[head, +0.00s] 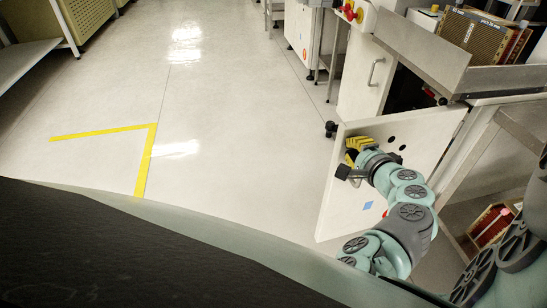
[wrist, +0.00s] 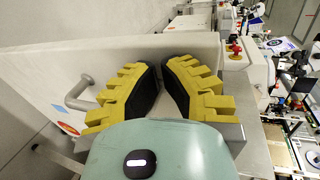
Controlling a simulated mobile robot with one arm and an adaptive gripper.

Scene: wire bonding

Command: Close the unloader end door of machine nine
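A white door panel (head: 370,205) stands swung open at the right of the head view, with a small blue sticker and dark round holes on its face. My gripper (head: 357,146), with yellow fingers, is at the door's upper left part. In the wrist view, a pale panel (wrist: 190,48) lies beyond my gripper (wrist: 159,68). The fingertips lean toward each other with a narrow gap between them. I see nothing held between them, and whether they touch the panel is unclear. A bar handle (wrist: 78,90) is left of the fingers. No machine number is readable.
The machine body (head: 360,75) with a handle and a red-yellow button stands behind the door. A metal shelf (head: 510,80) and a rack of magazines (head: 475,35) are at right. Open floor (head: 230,110) with a yellow line (head: 145,160) lies left.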

